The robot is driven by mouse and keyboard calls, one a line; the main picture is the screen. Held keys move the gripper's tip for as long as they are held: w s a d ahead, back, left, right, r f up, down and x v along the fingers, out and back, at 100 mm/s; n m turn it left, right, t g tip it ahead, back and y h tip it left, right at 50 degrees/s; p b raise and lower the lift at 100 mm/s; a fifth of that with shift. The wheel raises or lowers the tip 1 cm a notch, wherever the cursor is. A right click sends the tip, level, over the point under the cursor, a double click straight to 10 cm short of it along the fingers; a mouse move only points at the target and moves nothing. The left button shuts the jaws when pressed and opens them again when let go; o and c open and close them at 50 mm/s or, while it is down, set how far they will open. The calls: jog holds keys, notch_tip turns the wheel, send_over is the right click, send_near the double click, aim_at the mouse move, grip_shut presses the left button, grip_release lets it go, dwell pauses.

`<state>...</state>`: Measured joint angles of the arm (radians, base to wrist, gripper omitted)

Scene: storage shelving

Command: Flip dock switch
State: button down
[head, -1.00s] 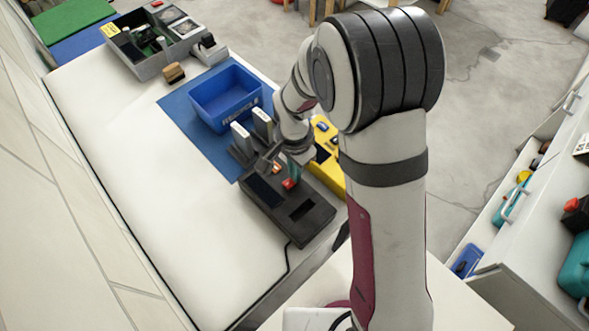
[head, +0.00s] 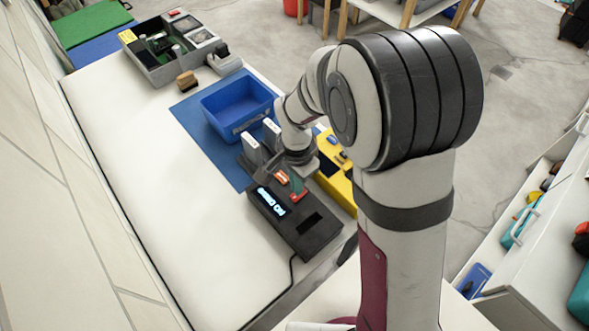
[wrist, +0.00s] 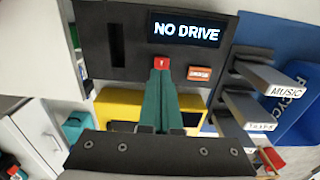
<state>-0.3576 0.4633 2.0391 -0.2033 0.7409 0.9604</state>
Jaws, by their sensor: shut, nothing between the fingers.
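The black dock (head: 300,222) sits on the white bench and also shows in the wrist view (wrist: 135,40). Its screen (head: 271,201) is lit and reads "NO DRIVE" in the wrist view (wrist: 187,30). The red switch (wrist: 161,62) is left of and below the screen there; an orange labelled piece (wrist: 199,73) is to its right. My gripper (wrist: 161,73) has teal fingers shut together and empty, tips right at the red switch. I cannot tell whether they touch it. In the head view my gripper (head: 296,186) is over the dock, its body partly hidden by the arm.
A blue bin (head: 240,107) sits on a blue mat behind. A yellow tray (head: 338,178) is to the dock's right. The bench left of the dock is clear.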

aim_at(292, 203)
notch_tip(292, 203, up, 12)
jog(key=s+a, duration=0.1)
jog(key=shift+f, duration=0.15)
jog(key=shift+s, duration=0.15)
jog(key=s+d+r+n+y, duration=0.1)
jog(key=s+d, duration=0.4)
jog(key=s, duration=0.4)
jog(key=s+d+n, duration=0.2)
jog(key=s+d, duration=0.2)
jog(key=s, duration=0.6)
jog(key=shift+d+r+y, duration=0.4)
